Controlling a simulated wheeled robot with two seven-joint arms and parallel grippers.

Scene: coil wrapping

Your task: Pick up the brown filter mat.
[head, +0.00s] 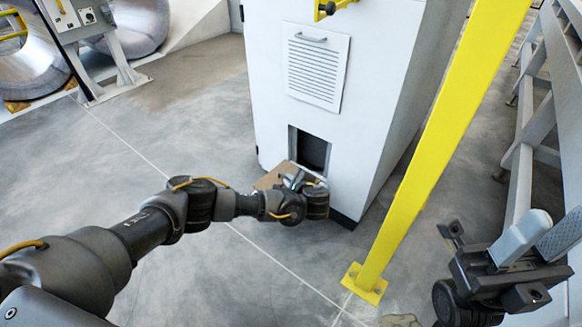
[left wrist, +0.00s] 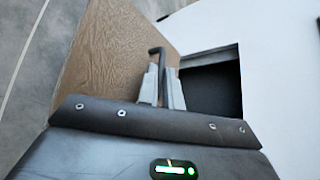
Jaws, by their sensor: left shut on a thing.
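The brown filter mat (left wrist: 115,55) is a flat brown panel with a grained face, beside my left fingers in the left wrist view. In the head view only a corner of the mat (head: 270,179) shows behind my left wrist, just before the cabinet's opening. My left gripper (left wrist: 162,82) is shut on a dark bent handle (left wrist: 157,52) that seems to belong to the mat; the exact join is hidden. In the head view the left gripper (head: 297,178) is mostly covered by its wrist. My right gripper (head: 553,228) is at the right, open and empty.
The white cabinet (head: 365,135) has a dark opening (head: 313,150) low in its front, below a louvred panel (head: 317,68). A yellow post (head: 440,140) stands right of it, grey rails (head: 526,150) farther right. Metal coils (head: 135,22) lie upper left. Floor (head: 150,135) left of the cabinet is clear.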

